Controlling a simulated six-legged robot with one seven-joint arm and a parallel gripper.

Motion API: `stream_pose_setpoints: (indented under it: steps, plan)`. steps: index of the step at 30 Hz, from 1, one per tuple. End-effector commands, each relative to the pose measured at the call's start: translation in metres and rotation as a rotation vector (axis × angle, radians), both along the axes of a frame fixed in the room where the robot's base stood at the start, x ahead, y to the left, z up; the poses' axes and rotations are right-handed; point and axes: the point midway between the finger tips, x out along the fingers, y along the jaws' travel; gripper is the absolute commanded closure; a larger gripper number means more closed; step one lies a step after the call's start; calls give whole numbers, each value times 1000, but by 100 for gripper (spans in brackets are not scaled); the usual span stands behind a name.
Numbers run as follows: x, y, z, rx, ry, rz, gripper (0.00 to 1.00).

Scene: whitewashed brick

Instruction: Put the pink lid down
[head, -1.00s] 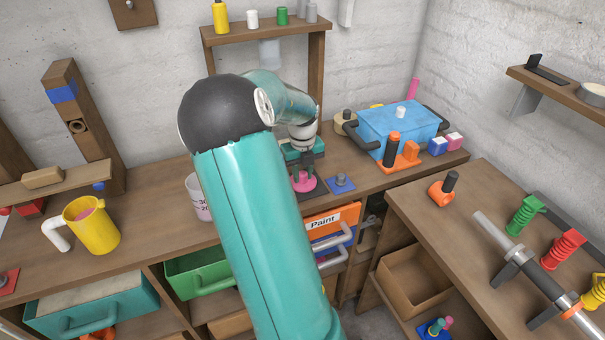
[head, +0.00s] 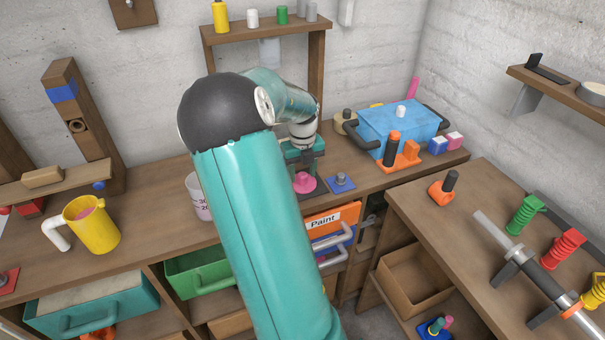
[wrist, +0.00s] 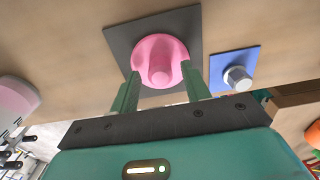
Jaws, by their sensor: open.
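The pink lid (wrist: 160,62) rests on a dark square pad (wrist: 121,38) on the wooden bench in the wrist view. In the head view the pink lid (head: 305,183) shows just below my arm's end. My gripper (wrist: 160,92) is open, its two green fingers on either side of the lid's near edge with nothing clamped. In the head view my gripper (head: 304,163) is above the lid and partly hidden by the arm. Whether a finger touches the lid, I cannot tell.
A blue plate with a grey knob (head: 341,181) lies just right of the pad. A white measuring cup (head: 198,197) stands to the left, partly behind my arm. A blue box (head: 398,128) stands at the right back. An orange paint drawer (head: 323,222) is below the bench edge.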

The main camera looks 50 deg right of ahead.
Motion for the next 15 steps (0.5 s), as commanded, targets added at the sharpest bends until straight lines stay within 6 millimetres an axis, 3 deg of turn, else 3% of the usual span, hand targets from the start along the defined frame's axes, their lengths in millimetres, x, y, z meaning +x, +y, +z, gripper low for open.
stream_pose_setpoints:
  steps: [9, 15]
  plan:
    - [1, 0, 66, -2, -3, 2, 53]
    - [1, 0, 100, -1, -2, 2, 53]
